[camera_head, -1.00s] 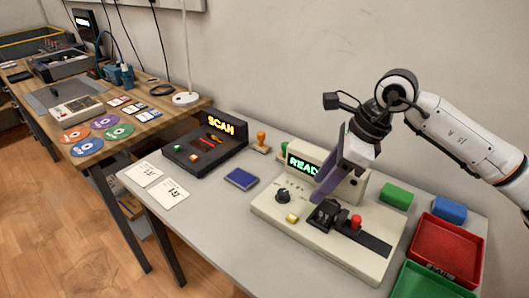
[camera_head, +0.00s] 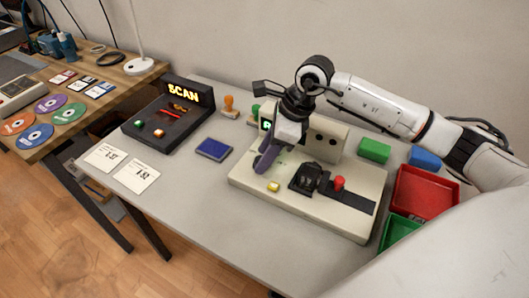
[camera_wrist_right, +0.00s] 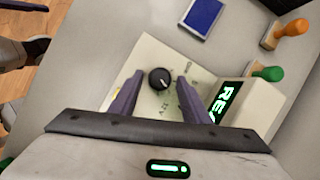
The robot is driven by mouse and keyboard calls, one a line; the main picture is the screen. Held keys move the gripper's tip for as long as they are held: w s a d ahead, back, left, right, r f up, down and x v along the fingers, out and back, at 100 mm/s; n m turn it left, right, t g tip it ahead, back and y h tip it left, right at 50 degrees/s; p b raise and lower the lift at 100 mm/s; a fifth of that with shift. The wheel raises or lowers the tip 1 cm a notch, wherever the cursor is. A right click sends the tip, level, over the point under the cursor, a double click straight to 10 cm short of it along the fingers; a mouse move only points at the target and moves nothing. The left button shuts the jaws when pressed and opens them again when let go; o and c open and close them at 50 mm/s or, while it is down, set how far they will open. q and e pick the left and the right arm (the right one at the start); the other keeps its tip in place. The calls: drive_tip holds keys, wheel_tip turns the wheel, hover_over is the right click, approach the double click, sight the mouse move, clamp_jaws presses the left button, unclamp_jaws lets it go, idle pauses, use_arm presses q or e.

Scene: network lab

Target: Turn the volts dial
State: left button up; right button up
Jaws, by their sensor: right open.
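The volts dial (camera_wrist_right: 159,78) is a round black knob with a white pointer line on the cream tester (camera_head: 330,211). It shows in the right wrist view between the two purple fingers of my right gripper (camera_wrist_right: 152,92). The fingers are open, one on each side of the dial, and a gap shows on both sides. In the head view my right gripper (camera_head: 264,160) hangs over the tester's left part and hides the dial. My left gripper is in neither current view.
On the tester are a yellow button (camera_head: 273,187), a black clamp (camera_head: 308,178) and a red knob (camera_head: 339,183). A blue pad (camera_head: 213,149) and the SCAN unit (camera_head: 172,118) are left of it. Red (camera_head: 425,196) and green trays (camera_head: 397,232) are at the right.

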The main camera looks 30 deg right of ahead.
drive_tip(key=shift+f, duration=0.15)
drive_tip(key=c, duration=1)
drive_tip(key=shift+w+n+b, duration=0.15)
drive_tip(key=shift+n+b, duration=0.25)
drive_tip(key=shift+b, duration=0.05)
drive_tip(key=shift+c, duration=0.2)
drive_tip(key=shift+w+n+g+y+b, duration=0.1)
drive_tip(key=shift+n+g+y+b, duration=0.3)
drive_tip(key=shift+n+b, duration=0.55)
drive_tip(key=shift+w+n+g+b, duration=0.1)
drive_tip(key=shift+n+g+b, duration=0.5)
drive_tip(key=shift+n, duration=0.65)
drive_tip(key=shift+n+g+b, duration=0.3)
drive_tip(key=shift+n+b, duration=0.35)
drive_tip(key=shift+n, duration=0.25)
use_arm(q)
drive_tip(key=f, duration=0.1)
drive_tip(key=w+d+f, duration=0.1)
drive_tip(key=f, duration=0.1)
drive_tip(key=shift+w+d, duration=0.15)
use_arm(e)
drive_tip(key=shift+n, duration=0.5)
drive_tip(key=shift+w+d+g, duration=0.1)
drive_tip(key=shift+g, duration=0.2)
